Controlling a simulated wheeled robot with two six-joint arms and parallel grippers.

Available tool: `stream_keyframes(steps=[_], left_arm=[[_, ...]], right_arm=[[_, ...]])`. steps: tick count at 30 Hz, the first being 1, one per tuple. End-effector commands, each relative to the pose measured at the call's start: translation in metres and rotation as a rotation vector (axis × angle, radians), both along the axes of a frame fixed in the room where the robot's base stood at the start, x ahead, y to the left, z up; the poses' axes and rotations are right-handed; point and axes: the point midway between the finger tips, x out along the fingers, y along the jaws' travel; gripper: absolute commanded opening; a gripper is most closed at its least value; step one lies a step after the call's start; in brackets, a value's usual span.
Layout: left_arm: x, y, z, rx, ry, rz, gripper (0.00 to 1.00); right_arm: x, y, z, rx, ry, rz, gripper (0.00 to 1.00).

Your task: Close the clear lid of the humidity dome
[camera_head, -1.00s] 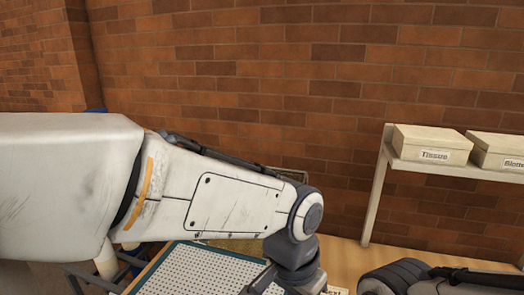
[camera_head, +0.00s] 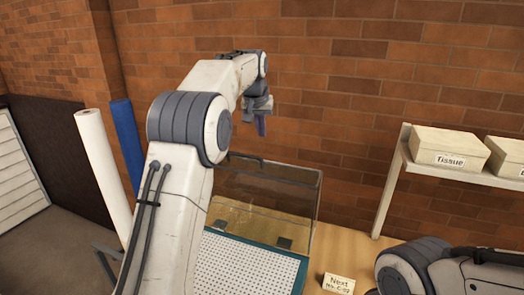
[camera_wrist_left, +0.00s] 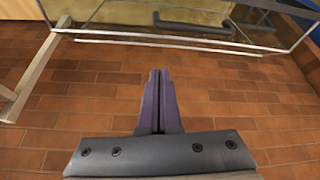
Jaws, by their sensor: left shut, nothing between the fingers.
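The clear lid (camera_head: 265,192) of the humidity dome stands raised at the back of a white perforated tray (camera_head: 250,268) with a teal rim. A dark handle bar (camera_head: 246,157) is on its top edge. My left gripper (camera_head: 261,126) is above the lid, near the brick wall, apart from the handle in the picture. In the left wrist view its purple fingers (camera_wrist_left: 159,80) are together and empty, with the lid's edge and dark handle (camera_wrist_left: 195,23) beyond them. My right gripper is out of view; only part of that arm shows at lower right.
A shelf (camera_head: 465,178) with cream boxes, one marked "Tissue" (camera_head: 450,147), stands to the right. A small card (camera_head: 338,284) sits on the wooden table (camera_head: 345,245). White (camera_head: 103,165) and blue (camera_head: 127,145) rolls stand at left. The brick wall is close behind.

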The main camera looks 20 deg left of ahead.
Motion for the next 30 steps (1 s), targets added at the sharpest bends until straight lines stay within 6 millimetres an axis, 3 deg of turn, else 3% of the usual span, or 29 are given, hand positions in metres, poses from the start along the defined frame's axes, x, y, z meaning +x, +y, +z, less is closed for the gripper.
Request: stream_keyframes(steps=[11,21,30], left_arm=[[0.036,0.003,-0.070,-0.001,0.007,-0.002,0.00],[0.004,-0.003,-0.073,0.000,0.000,-0.002,0.00],[-0.004,-0.004,-0.076,0.000,-0.001,-0.001,0.00]], right_arm=[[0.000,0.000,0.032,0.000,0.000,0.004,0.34],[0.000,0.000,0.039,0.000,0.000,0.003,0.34],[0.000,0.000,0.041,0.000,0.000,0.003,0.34]])
